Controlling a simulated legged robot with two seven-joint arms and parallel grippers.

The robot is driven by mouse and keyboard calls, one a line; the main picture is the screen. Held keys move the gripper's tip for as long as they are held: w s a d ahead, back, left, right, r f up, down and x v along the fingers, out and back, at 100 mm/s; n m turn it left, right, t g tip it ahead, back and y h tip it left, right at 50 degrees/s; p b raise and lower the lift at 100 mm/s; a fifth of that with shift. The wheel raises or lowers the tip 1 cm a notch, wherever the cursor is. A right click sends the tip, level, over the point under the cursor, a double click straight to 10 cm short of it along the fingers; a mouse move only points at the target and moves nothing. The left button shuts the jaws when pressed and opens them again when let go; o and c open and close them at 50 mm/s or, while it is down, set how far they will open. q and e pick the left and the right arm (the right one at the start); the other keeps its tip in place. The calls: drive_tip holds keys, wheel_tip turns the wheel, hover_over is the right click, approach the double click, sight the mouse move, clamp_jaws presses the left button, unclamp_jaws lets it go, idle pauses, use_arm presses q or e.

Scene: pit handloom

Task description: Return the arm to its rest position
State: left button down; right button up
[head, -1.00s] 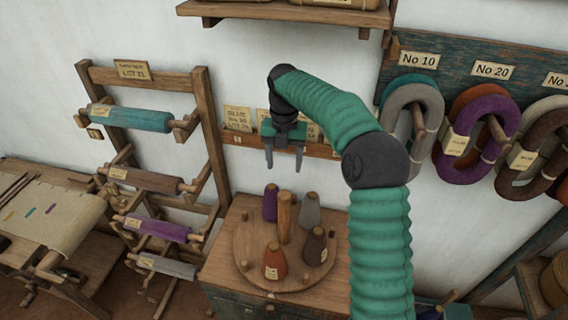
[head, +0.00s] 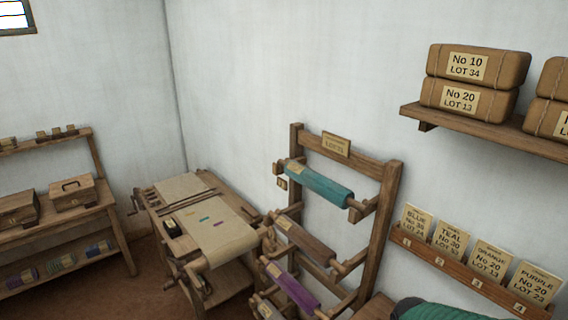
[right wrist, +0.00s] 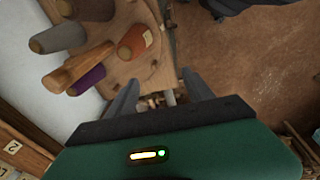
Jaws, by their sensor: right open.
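My right gripper (right wrist: 160,88) shows in the right wrist view with its two dark fingers apart and nothing visible between them. The cones are orange (right wrist: 138,42), grey (right wrist: 58,38), purple (right wrist: 87,79) and dark brown (right wrist: 95,8). The gripper appears apart from them. In the head view only a green piece of my arm (head: 450,311) shows at the lower right edge. My left gripper is in neither view.
A rack (head: 380,225) holds teal (head: 320,186), brown and purple rolls. Left of it stands a cloth-covered table (head: 215,238). A card rail (head: 470,272) and a shelf (head: 490,127) with wrapped bundles (head: 475,68) line the wall.

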drive_tip(key=s+a+f+m, duration=0.2)
drive_tip(key=s+f+m, duration=0.1)
drive_tip(key=s+m, duration=0.45)
wheel_tip(320, 180, down, 16)
drive_tip(key=b, duration=1.5)
drive_tip(key=shift+w+r+t+b, duration=0.25)
drive_tip(key=shift+t+b, duration=0.1)
drive_tip(key=shift+t, duration=0.05)
drive_tip(key=shift+d+f, duration=0.1)
drive_tip(key=shift+d, duration=0.15)
